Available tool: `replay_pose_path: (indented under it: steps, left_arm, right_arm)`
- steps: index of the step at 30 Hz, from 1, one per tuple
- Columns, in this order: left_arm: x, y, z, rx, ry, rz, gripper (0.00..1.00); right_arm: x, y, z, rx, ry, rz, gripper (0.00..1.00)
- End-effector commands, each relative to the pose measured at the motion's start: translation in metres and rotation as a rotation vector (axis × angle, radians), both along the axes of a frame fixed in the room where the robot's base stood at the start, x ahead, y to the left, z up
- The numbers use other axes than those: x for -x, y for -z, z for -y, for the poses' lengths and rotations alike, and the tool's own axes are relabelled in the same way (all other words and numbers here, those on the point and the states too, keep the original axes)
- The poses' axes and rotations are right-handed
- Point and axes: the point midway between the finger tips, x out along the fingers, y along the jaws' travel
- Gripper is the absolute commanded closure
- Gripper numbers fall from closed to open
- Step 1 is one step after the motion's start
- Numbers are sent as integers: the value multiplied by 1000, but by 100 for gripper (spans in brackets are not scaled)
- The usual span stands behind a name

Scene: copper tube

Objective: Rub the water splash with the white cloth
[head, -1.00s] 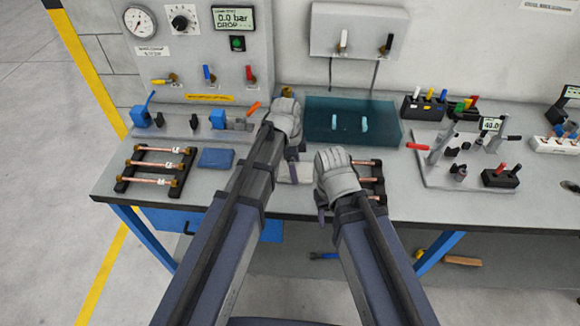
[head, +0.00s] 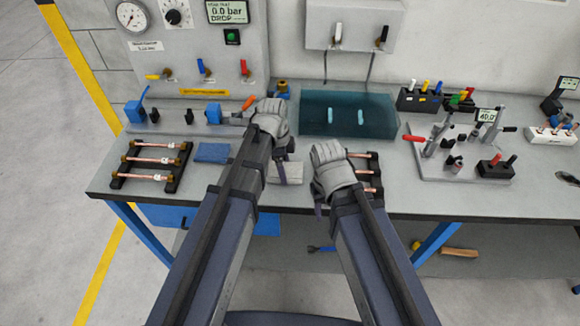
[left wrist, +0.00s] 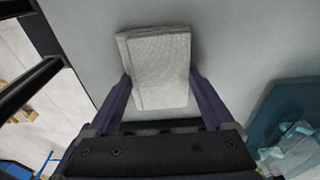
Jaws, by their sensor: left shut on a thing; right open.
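The white cloth (head: 291,172) is a folded, pale, textured pad near the front of the bench, partly hidden by my left arm. In the left wrist view the cloth (left wrist: 160,70) sits between my two purple fingers, which touch its sides. My left gripper (head: 283,170) is shut on it, and its fingers also show in the left wrist view (left wrist: 160,90). My right gripper (head: 318,194) is open, to the right of the cloth, beside a tube rack. I cannot make out the water splash in either view.
A rack of copper tubes (head: 150,160) and a folded blue cloth (head: 213,153) are at left. A second tube rack (head: 374,160) is partly behind my right gripper. Clamps and tools fill the right side.

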Motion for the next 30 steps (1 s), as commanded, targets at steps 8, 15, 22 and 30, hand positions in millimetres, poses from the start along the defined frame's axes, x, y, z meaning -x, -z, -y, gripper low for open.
replay_pose_path:
  steps: [8,15,22,30]
  left_arm:
    - [0,-1,-21,-2,-1,1,58]
    - [-1,-1,-23,-1,-1,2,58]
    - [0,0,-39,-1,-2,2,58]
    - [0,2,-59,-2,-2,2,58]
  right_arm:
    - [0,-1,0,0,0,0,48]
    - [0,-1,0,0,0,0,48]
    - [0,0,0,0,0,0,48]
    - [0,2,0,0,0,0,48]
